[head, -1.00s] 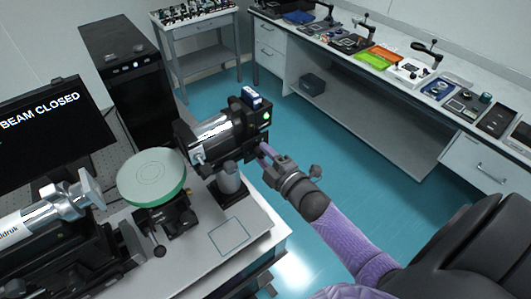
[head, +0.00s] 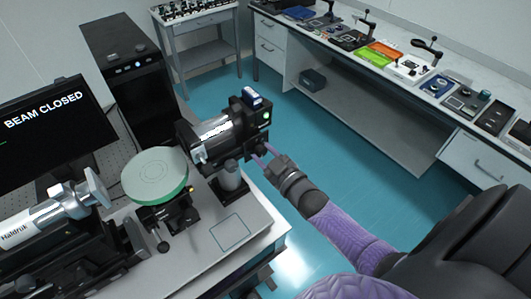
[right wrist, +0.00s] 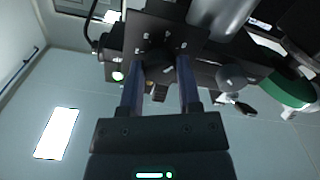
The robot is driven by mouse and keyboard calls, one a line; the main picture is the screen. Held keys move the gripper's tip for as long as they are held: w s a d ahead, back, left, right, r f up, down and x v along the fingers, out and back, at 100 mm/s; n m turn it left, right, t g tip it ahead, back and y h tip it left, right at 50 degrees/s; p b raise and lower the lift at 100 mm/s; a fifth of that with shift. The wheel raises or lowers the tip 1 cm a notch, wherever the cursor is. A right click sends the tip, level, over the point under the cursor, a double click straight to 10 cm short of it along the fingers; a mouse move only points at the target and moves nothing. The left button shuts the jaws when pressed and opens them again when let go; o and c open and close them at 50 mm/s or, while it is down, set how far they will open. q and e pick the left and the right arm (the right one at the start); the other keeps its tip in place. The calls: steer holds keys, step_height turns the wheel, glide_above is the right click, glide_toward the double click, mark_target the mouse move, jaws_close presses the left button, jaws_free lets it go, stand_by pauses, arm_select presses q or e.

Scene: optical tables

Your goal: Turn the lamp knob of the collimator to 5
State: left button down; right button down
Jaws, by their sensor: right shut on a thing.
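The collimator (head: 215,135) is a black and silver barrel on a post, with a black box at its right end and a small green light on it. My right gripper (head: 263,154) reaches the near right face of that box. In the right wrist view its two fingers (right wrist: 160,72) stand on either side of a dark round knob (right wrist: 158,68) with small white marks around it, and are shut on it. The number the knob points to is too small to read. My left gripper is out of view.
A round green-edged stage (head: 155,172) stands left of the collimator. A silver tube instrument (head: 50,215) is at the far left, below a screen (head: 42,115) reading "BEAM CLOSED". A long side bench (head: 400,75) holds several tools. Blue floor is open between the tables.

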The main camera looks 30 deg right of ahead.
steer(key=shift+m, duration=1)
steer(key=shift+f, duration=0.1)
steer(key=shift+c, duration=1.4)
jaws_free()
steer(key=s, duration=1)
steer(key=shift+d+p, duration=0.35)
steer(key=shift+p, duration=0.05)
